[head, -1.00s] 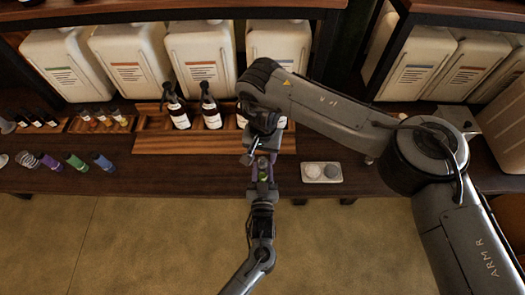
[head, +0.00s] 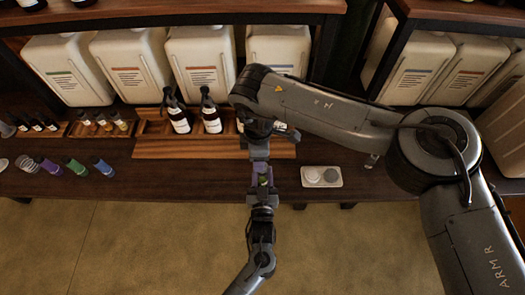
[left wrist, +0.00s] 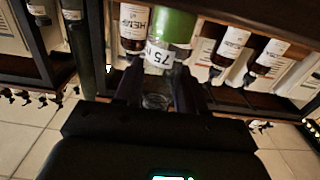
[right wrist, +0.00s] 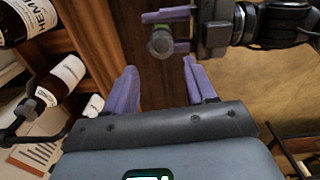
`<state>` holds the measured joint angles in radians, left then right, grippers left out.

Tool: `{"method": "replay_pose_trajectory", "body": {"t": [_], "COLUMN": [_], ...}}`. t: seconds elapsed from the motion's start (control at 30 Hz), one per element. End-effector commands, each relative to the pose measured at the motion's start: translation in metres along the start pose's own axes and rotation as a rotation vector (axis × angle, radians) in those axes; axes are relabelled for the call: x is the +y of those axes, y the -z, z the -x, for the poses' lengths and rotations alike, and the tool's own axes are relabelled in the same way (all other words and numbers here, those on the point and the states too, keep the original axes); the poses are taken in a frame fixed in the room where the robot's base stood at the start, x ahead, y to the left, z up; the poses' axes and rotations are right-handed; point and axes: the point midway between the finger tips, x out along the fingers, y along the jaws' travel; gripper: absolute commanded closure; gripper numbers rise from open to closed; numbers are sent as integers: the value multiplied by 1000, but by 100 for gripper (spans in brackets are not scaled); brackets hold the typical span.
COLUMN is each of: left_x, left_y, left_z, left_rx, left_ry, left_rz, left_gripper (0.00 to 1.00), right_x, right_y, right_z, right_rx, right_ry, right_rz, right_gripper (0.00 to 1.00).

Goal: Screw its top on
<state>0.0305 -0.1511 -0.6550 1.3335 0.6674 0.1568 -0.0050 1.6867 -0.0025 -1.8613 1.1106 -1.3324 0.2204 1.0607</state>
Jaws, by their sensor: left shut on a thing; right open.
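My left gripper (head: 263,182) is shut on a small clear bottle with a green part and a white label reading 75 (left wrist: 160,57). In the head view the right gripper (head: 259,150) is just beyond the left one.
A white tray (head: 334,184) with a white disc and a grey disc lies on the bench, right of the grippers. Dark pump bottles (head: 212,120) stand in a wooden rack (head: 185,147) behind. Coloured small items (head: 76,167) lie at left. Large white canisters (head: 200,62) line the back.

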Motion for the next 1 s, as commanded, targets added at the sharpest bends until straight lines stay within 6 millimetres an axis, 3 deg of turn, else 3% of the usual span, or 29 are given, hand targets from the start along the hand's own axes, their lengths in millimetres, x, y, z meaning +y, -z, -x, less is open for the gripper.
{"method": "replay_pose_trajectory", "body": {"t": [1.0], "left_x": [0], "left_y": [0], "left_z": [0], "left_rx": [0], "left_ry": [0], "left_rz": [0], "left_gripper": [100], "right_x": [0], "right_y": [1], "right_z": [11], "right_rx": [-1], "right_ry": [0], "right_rz": [2355], "right_gripper": [45]}}
